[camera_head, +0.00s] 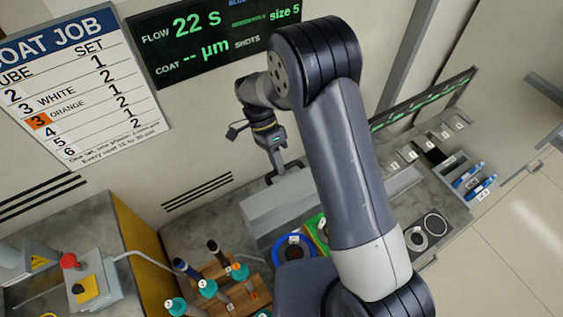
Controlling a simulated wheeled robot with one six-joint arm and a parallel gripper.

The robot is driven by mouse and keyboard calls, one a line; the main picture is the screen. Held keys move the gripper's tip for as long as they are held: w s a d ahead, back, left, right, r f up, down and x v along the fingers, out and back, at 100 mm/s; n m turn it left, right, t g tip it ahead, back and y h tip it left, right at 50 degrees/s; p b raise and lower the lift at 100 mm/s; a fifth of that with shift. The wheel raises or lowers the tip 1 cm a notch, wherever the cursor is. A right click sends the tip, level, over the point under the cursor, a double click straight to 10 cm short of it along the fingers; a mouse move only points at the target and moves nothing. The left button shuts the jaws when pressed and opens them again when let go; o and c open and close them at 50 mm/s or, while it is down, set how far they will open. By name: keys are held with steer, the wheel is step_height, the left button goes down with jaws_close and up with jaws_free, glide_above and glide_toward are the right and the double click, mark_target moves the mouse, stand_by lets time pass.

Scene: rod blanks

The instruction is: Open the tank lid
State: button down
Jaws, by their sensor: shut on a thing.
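The tank lid (280,205) is a light grey, box-like cover at the back of the grey bench, with a thin handle at its far edge. My gripper (279,169) points down over that far edge and is shut on the handle. My arm passes in front of the right part of the lid and hides it. I cannot tell from this view how far the lid is tilted or whether a gap shows under it.
A wooden rack (222,283) with several teal-capped rods stands at front left. A blue ring-shaped dish (294,250) and a green one (314,229) sit before the lid. A red-knobbed device (70,262) is at far left. Blue rods (473,180) lie at right.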

steer(key=shift+w+a+f, duration=0.2)
steer(key=shift+w+f, duration=0.05)
steer(key=shift+f, duration=0.2)
steer(key=shift+w+a+f, duration=0.15)
steer(key=shift+w+f, duration=0.1)
steer(key=shift+f, duration=0.15)
steer(key=c, duration=1.4)
jaws_free()
steer(key=shift+w+r, duration=0.1)
steer(key=shift+r, duration=0.05)
steer(key=shift+a+r, duration=0.1)
steer(key=b+v, duration=0.2)
steer(key=v, duration=0.8)
steer(key=shift+w+r, duration=0.2)
steer(key=shift+w, duration=0.05)
steer(key=shift+a, duration=0.15)
